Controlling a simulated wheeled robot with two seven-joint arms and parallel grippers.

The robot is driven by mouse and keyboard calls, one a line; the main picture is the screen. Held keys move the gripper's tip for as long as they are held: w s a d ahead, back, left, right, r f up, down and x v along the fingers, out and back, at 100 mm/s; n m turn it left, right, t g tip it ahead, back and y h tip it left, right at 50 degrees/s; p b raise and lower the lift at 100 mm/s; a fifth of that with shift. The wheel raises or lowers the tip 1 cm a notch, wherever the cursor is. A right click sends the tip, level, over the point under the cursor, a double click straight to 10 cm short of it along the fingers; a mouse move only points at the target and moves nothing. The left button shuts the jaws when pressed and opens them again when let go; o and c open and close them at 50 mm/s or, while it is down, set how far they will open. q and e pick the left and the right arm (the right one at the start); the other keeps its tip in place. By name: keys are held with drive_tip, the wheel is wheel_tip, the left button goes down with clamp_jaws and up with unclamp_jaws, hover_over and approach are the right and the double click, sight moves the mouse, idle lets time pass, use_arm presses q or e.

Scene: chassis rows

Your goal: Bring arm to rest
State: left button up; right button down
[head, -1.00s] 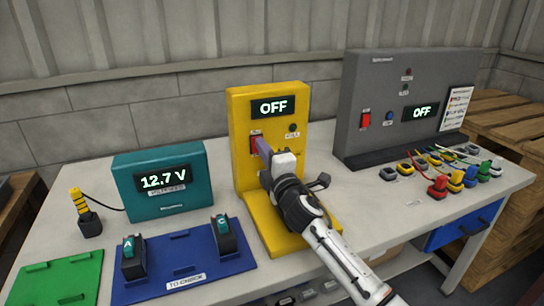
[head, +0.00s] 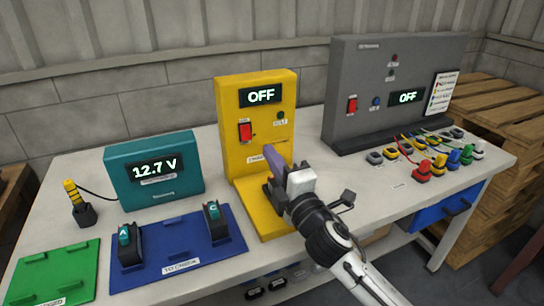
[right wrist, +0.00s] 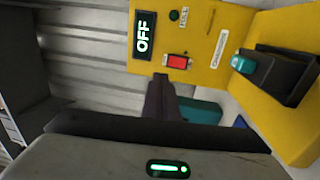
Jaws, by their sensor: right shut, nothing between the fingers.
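My right arm reaches in from the lower right in the head view. Its gripper (head: 270,153) is shut and empty, just in front of the yellow tester (head: 230,115). The fingers also show in the right wrist view (right wrist: 160,82), pointing towards the tester and apart from its face. The tester's display (head: 262,96) reads OFF, and its red switch (head: 246,131) is in clear sight. In the right wrist view, a dark block with a teal top (right wrist: 243,63) sits on the tester's base. My left gripper is not in view.
A teal meter (head: 150,190) reads 12.7 V. A blue mat (head: 180,250) bears two dark blocks, A and C; a green mat (head: 55,275) lies left of it. A grey panel (head: 420,65) reads OFF, with several coloured connectors (head: 440,162) before it. Pallets (head: 520,110) stand at right.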

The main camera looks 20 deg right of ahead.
idle(0.3)
drive_tip(key=s+d+f+m+g+h, duration=0.35)
drive_tip(key=s+f+m+g, duration=0.45)
drive_tip(key=s+f+m, duration=0.5)
drive_tip(key=s+a+f+m+g+y, duration=0.15)
drive_tip(key=s+f+g, duration=0.35)
drive_tip(key=s, duration=0.6)
drive_tip(key=s+f+m+g+y, duration=0.1)
drive_tip(key=s+f+m+g, duration=0.15)
drive_tip(key=s+f, duration=0.7)
drive_tip(key=a+f+t+y, duration=0.1)
drive_tip(key=a+f+t, duration=0.1)
drive_tip(key=f, duration=0.3)
drive_tip(key=w+a+f+t+y, duration=0.1)
drive_tip(key=a+f+t, duration=0.1)
drive_tip(key=a+f, duration=0.1)
drive_tip(key=shift+a+f+t, duration=0.3)
drive_tip(key=shift+f+t, duration=0.05)
drive_tip(key=shift+f, duration=0.5)
